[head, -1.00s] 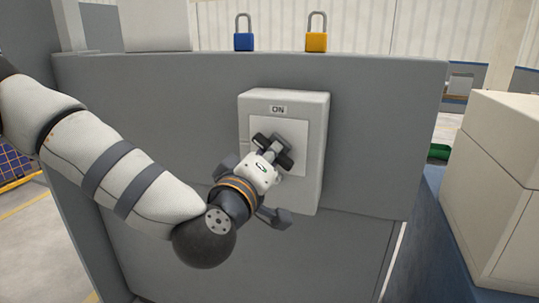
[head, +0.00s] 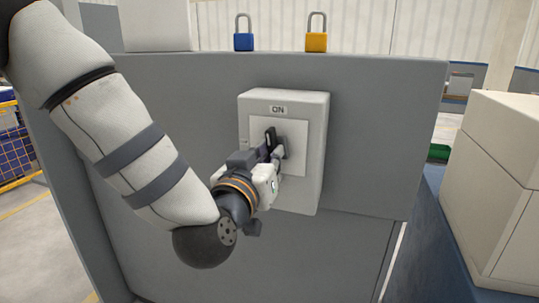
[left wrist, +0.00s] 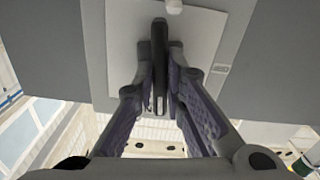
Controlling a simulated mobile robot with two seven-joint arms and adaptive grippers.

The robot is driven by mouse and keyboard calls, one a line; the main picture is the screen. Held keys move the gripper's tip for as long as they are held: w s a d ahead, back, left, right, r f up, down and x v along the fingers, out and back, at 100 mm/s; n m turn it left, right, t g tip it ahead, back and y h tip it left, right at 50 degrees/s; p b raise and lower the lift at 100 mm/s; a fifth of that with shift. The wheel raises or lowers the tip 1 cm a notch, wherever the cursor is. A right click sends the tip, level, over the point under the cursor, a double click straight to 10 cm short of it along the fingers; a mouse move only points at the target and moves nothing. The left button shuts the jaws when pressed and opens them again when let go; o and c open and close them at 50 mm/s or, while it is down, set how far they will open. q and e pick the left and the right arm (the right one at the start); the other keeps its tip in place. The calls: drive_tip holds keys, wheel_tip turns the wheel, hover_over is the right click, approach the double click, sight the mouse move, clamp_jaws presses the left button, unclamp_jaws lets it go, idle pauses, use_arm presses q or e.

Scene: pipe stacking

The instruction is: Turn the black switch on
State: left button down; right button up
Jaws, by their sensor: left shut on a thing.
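The black switch (head: 271,138) sits on the pale plate of a grey switch box (head: 312,170) fixed to a grey panel. Its handle now stands about upright, with its upper end below the ON label (head: 278,110). My left gripper (head: 274,158) is shut on the switch handle, and its fingers hide the handle's lower part. In the left wrist view the black switch (left wrist: 160,45) runs between the two fingers of my left gripper (left wrist: 160,90), in front of the pale plate. My right gripper is not in view.
A blue padlock (head: 243,40) and a yellow padlock (head: 316,41) stand on the top edge of the grey panel (head: 380,130). Large pale boxes (head: 500,180) stand at the right. Open floor shows at the far left.

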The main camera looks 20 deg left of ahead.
use_arm(q)
drive_tip(key=shift+r+m, duration=0.1)
drive_tip(key=shift+m, duration=0.9)
drive_tip(key=c, duration=1.7)
unclamp_jaws()
drive_tip(key=shift+w, duration=0.1)
drive_tip(key=shift+o, duration=0.2)
wheel_tip(320, 180, up, 10)
drive_tip(key=shift+f, duration=0.1)
